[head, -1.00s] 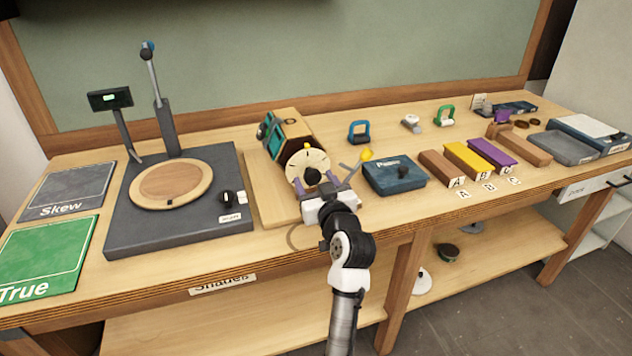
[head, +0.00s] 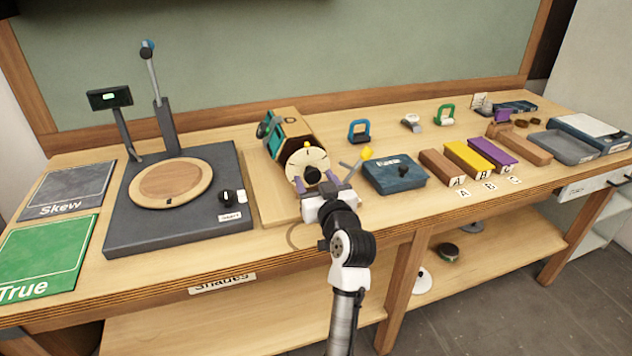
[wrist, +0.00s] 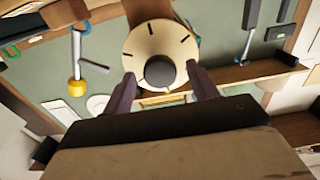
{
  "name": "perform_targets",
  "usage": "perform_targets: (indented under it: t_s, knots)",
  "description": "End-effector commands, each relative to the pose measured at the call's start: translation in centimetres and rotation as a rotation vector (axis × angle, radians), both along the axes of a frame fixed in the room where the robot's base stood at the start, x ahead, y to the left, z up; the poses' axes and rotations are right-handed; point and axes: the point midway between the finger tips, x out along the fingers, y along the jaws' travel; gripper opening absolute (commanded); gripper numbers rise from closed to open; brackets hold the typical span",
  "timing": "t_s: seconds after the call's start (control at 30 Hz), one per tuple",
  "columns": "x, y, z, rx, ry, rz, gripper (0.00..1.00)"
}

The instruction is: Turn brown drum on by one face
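The brown drum (head: 296,127) lies on its side on a wooden board, with teal and dark faces showing at its left. Its near end carries a round cream dial (head: 304,157) with black marks and a dark knob (head: 312,174). My gripper (head: 320,184) is at the near end of the drum. In the wrist view, its purple fingers (wrist: 162,82) stand on either side of the knob (wrist: 160,72), in front of the dial (wrist: 150,45). Gaps show between fingers and knob, so the gripper looks open around it. The drum's far side is hidden.
A yellow-tipped lever (head: 366,154) stands close right of my gripper, near a blue box (head: 394,173). Left is a dark base with a wooden turntable (head: 170,184). Brown, yellow and purple blocks (head: 468,160) lie farther right. The table's front edge is beneath my arm.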

Motion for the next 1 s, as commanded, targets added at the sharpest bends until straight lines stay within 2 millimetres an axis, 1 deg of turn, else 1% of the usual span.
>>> perform_targets:
  t_s: [0.27, 0.37, 0.47, 0.57, 0.8, 0.9, 1.0]
  knots:
    - [0.0, 0.0, 0.0, 0.000, 0.000, 0.000, 0.60]
    - [-0.5, -0.2, -0.1, 0.000, 0.000, -0.001, 0.60]
    - [-1.8, -0.7, -0.2, -0.001, -0.001, -0.003, 0.60]
    - [-3.7, -1.3, -0.4, -0.002, -0.002, -0.003, 0.60]
    - [-9.0, -3.0, -0.3, 0.000, -0.002, -0.004, 0.60]
    - [-10.8, -3.6, -0.2, -0.001, -0.003, -0.004, 0.60]
    - [-12.0, -4.0, -0.1, -0.001, -0.001, -0.003, 0.60]
